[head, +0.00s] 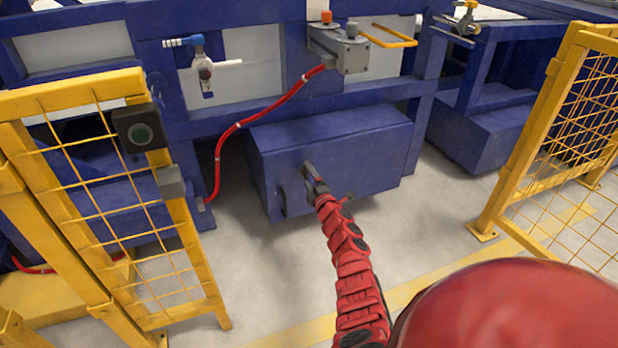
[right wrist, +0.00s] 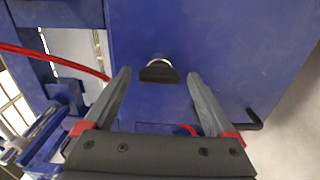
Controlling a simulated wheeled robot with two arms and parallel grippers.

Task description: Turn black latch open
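The black latch (right wrist: 158,74) shows in the right wrist view as a dark half-round knob with a bright metal rim, on the face of the blue cabinet (head: 340,150). My right gripper (head: 313,178) is at the cabinet's front face in the head view. In the right wrist view its two grey fingers are spread, one on each side of the latch, with clear gaps between. I cannot tell how far the fingertips are from the cabinet face. In the head view the latch is hidden or cannot be told apart from the gripper. My left gripper is not in view.
A dark bar handle (head: 283,202) is on the cabinet face, left of my right gripper. A red hose (head: 240,125) runs left of the cabinet. Yellow mesh fences stand at the left (head: 110,200) and right (head: 565,140). The floor before the cabinet is clear.

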